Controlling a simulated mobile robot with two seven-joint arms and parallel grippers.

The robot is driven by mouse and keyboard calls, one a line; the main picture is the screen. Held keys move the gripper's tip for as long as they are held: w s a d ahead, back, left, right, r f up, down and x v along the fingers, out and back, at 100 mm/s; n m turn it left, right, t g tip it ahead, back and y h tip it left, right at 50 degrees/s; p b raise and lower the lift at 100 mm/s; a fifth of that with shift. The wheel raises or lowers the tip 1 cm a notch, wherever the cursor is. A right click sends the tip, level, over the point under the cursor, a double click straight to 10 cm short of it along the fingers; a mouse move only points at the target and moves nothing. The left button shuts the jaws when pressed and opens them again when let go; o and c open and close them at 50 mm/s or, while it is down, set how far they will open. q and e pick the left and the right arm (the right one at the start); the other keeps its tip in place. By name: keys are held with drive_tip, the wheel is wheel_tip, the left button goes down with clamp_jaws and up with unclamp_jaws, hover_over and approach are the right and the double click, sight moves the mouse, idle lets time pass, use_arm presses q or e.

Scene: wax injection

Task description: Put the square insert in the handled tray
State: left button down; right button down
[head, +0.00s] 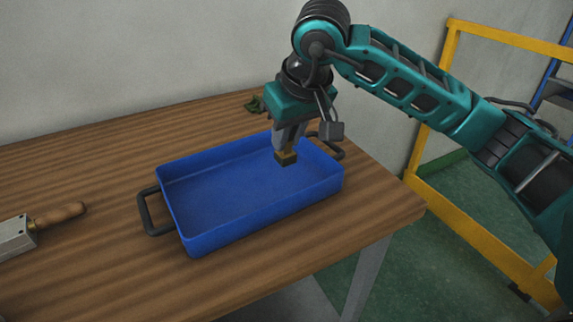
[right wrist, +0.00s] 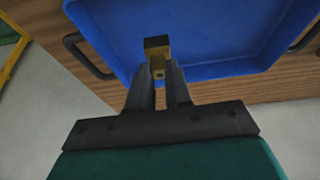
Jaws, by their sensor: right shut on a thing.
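The handled tray (head: 220,188) is blue with a dark handle at each end and stands on the wooden table. In the right wrist view its blue floor (right wrist: 220,35) fills the upper part. The square insert (head: 287,157) is a small brass-coloured block. My right gripper (head: 287,148) is shut on the insert and holds it over the right part of the tray. In the right wrist view the insert (right wrist: 157,50) sits between the fingertips. I cannot tell whether it touches the tray floor. My left gripper is not in view.
A tool with a wooden handle (head: 60,215) and a grey metal body lies on the table at the left. A small dark green object (head: 254,104) lies behind the tray. A yellow rail frame (head: 480,230) stands right of the table. The table left of the tray is mostly clear.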

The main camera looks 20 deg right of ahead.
sight(289, 155)
wheel_tip(289, 155, down, 6)
drive_tip(key=shift+r+b, duration=0.2)
drive_tip(key=shift+b, duration=0.2)
drive_tip(key=shift+f, duration=0.1)
drive_tip(key=c, duration=1.1)
unclamp_jaws()
drive_tip(key=shift+o, duration=0.2)
drive_tip(key=shift+r, duration=0.4)
drive_tip(key=p+v, duration=0.1)
drive_tip(key=v, duration=1)
drive_tip(key=shift+s+r+p, duration=0.2)
drive_tip(key=shift+s+p, duration=0.05)
drive_tip(key=shift+p, duration=0.15)
